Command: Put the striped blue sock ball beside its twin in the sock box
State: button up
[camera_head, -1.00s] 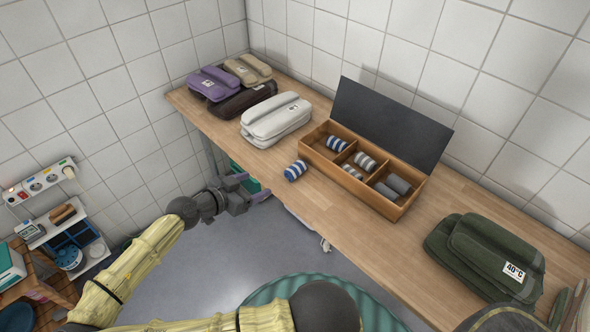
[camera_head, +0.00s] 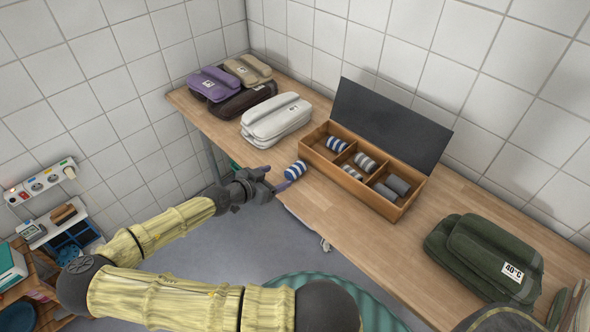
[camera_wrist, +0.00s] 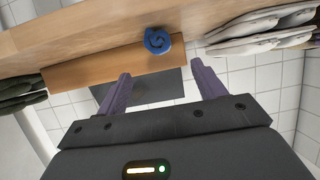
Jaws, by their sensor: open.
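The striped blue and white sock ball (camera_head: 295,170) lies on the wooden table near its front edge, left of the sock box. The sock box (camera_head: 390,210) is wooden with compartments and a raised dark lid. Its twin, a blue striped sock ball (camera_head: 337,144), lies in the left compartment. Grey striped sock balls (camera_head: 364,161) lie in the middle compartment and plain grey ones (camera_head: 397,184) in the right one. My gripper (camera_head: 277,178) is open and empty at the table edge, just left of the loose ball. In the wrist view the ball (camera_wrist: 157,40) shows beyond and between the purple fingers (camera_wrist: 166,88).
A white folded stack (camera_head: 275,119) lies left of the box, with purple (camera_head: 213,83), beige and dark brown ones behind. Green folded cloth (camera_head: 485,258) lies at the right. The raised lid (camera_head: 390,122) stands along the box's back. Bare table lies before the box.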

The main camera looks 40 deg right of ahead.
aim_at(288, 172)
jog(key=shift+x, duration=1.7)
jog(key=shift+d+f, duration=0.1)
jog(key=shift+d, duration=0.15)
jog(key=shift+f+p+x, duration=0.15)
jog(key=shift+p+x, duration=0.15)
jog(key=shift+x, duration=0.85)
jog(key=shift+f+p+x, duration=0.15)
jog(key=shift+p+x, duration=0.1)
jog(key=shift+x, duration=0.95)
jog(key=shift+w+a, duration=0.15)
jog(key=c, duration=1.1)
jog(key=shift+r, duration=0.1)
jog(key=shift+c, duration=0.2)
notch_tip(288, 172, up, 10)
jog(key=shift+f, duration=0.1)
